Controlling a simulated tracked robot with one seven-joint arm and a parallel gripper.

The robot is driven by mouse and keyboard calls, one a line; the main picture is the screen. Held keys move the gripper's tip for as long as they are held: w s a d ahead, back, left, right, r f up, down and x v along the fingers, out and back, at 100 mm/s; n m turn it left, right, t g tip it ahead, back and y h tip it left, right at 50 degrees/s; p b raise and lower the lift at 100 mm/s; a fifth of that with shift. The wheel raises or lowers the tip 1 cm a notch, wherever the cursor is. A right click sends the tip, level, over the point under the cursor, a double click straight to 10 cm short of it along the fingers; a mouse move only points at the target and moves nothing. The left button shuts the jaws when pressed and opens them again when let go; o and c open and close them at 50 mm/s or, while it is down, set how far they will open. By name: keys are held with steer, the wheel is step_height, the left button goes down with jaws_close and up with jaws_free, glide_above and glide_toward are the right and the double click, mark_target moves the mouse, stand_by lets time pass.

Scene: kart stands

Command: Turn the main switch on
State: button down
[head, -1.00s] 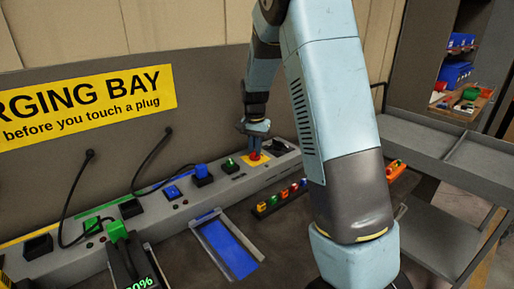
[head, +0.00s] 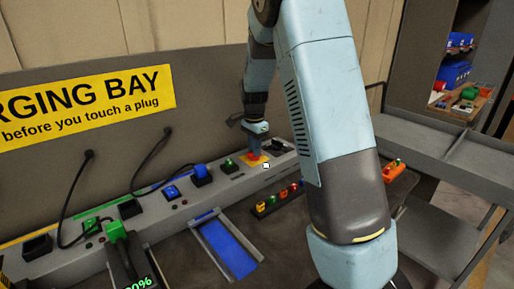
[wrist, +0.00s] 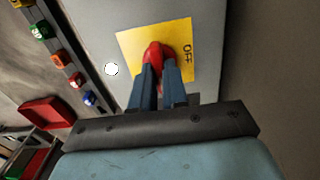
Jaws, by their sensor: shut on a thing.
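The main switch is a red handle (wrist: 154,54) on a yellow plate (wrist: 126,43) marked OFF at its right in the wrist view. In the head view the yellow plate (head: 262,160) is at the right end of the grey charging console. My gripper (wrist: 160,74) is shut on the red handle, with one blue finger on each side. In the head view my gripper (head: 254,152) points down onto the switch. The fingers hide part of the handle. A bright white round lamp (wrist: 111,69) shows beside the plate, also in the head view (head: 266,166).
The console has sockets, a blue plug (head: 201,171) and a green plug (head: 116,231). A row of small coloured pieces (head: 278,198) lies in front of the switch. A blue-floored tray (head: 230,249) is left of it. A grey shelf cart (head: 440,160) stands right.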

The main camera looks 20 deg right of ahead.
steer(key=shift+w+a+r, duration=0.15)
steer(key=shift+w+a, duration=0.05)
steer(key=shift+a, duration=0.15)
steer(key=c, duration=1.4)
jaws_free()
steer(key=shift+o, duration=1.3)
steer(key=shift+d, duration=0.1)
step_height(320, 180, up, 14)
steer(key=shift+f, duration=0.25)
